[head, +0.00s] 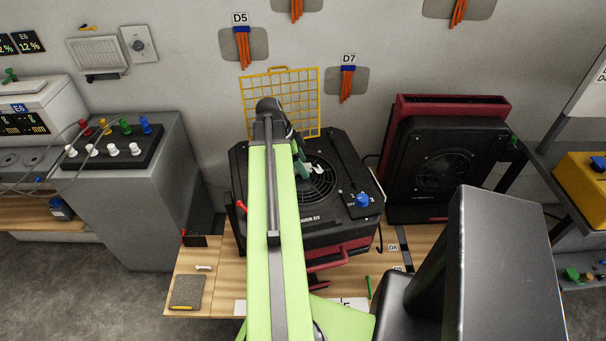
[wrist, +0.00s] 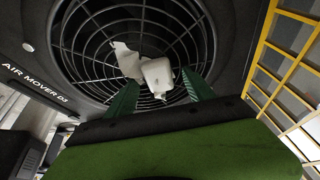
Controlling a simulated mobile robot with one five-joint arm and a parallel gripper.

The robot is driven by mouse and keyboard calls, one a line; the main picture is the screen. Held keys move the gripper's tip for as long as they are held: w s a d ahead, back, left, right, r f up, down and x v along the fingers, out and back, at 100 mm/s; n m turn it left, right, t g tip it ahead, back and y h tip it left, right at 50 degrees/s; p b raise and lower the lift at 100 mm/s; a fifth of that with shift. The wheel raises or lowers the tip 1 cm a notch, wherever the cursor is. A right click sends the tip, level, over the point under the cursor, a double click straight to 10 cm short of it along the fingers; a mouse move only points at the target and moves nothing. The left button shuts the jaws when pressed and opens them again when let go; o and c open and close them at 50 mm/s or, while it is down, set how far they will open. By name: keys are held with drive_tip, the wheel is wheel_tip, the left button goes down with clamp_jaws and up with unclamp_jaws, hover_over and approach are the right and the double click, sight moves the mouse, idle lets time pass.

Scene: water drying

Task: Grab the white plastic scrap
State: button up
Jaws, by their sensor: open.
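The white plastic scrap (wrist: 128,62) is a crumpled white piece lying on the round black grille of the air mover in the wrist view. In the head view it shows as a small pale patch (head: 317,168) on the grille, beside my arm. My gripper (wrist: 160,78) has its two green fingers apart, one on each side of the scrap's near part. I cannot tell whether the fingers touch it. In the head view my gripper (head: 303,166) is small and partly hidden behind my arm.
The black air mover (head: 345,225) lies face up on the wooden bench (head: 200,270). A yellow grid guard (head: 281,100) stands behind it, close to the gripper's right in the wrist view. A second air mover (head: 440,165) stands upright at the right. A blue knob (head: 363,200) sits on the first unit.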

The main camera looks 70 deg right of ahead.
drive_tip(key=shift+r, duration=0.1)
drive_tip(key=shift+c, duration=0.4)
clamp_jaws()
drive_tip(key=shift+r+p, duration=0.55)
drive_tip(key=shift+p, duration=0.1)
wheel_tip(320, 180, up, 4)
drive_tip(key=p, duration=0.4)
drive_tip(key=s+a+r+p, duration=0.1)
drive_tip(key=s+r+p, duration=0.5)
drive_tip(key=s, duration=0.5)
drive_tip(key=shift+s+a, duration=0.2)
drive_tip(key=shift+s, duration=0.1)
